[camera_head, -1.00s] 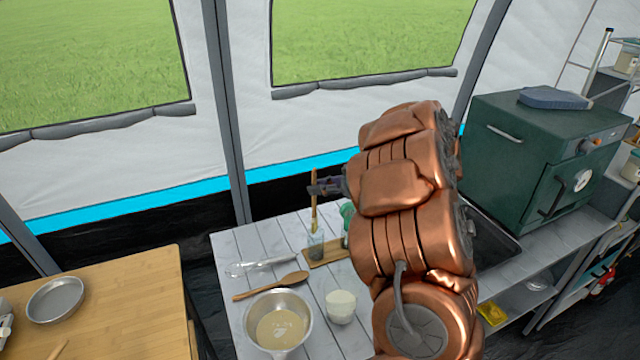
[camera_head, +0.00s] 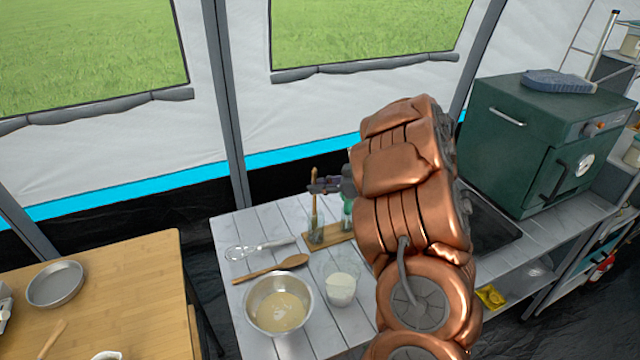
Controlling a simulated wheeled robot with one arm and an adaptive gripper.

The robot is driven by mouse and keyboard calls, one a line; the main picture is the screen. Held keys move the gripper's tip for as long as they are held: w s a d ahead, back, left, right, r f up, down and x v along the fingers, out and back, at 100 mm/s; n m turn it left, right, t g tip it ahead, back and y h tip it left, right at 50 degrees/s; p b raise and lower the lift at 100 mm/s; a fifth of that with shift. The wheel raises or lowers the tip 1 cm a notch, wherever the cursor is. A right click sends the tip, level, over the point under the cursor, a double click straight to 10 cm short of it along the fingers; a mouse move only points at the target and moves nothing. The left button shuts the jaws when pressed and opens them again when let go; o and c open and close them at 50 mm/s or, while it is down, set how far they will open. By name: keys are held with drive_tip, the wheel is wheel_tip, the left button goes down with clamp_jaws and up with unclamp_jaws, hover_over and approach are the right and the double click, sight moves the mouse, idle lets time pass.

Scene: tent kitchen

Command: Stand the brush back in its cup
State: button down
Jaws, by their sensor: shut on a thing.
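The brush has a thin wooden handle (camera_head: 314,204) and stands roughly upright. My gripper (camera_head: 315,187) is shut on the handle below its top end. The cup (camera_head: 316,237) is small and see-through and stands on a wooden board (camera_head: 342,234) on the white slatted table. The brush's lower end lines up with the cup and appears to be inside it; whether it touches the bottom cannot be told. My copper arm hides the right end of the board.
A green bottle-like item (camera_head: 347,216) stands beside the cup on the board. A whisk (camera_head: 258,248), a wooden spoon (camera_head: 270,273), a bowl of batter (camera_head: 278,305) and a glass of white stuff (camera_head: 341,288) lie nearer. A green oven (camera_head: 545,145) stands right.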

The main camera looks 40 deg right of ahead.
drive_tip(key=c, duration=1.1)
unclamp_jaws()
drive_tip(key=shift+o, duration=0.2)
drive_tip(key=v, duration=1.2)
drive_tip(key=shift+w, duration=0.1)
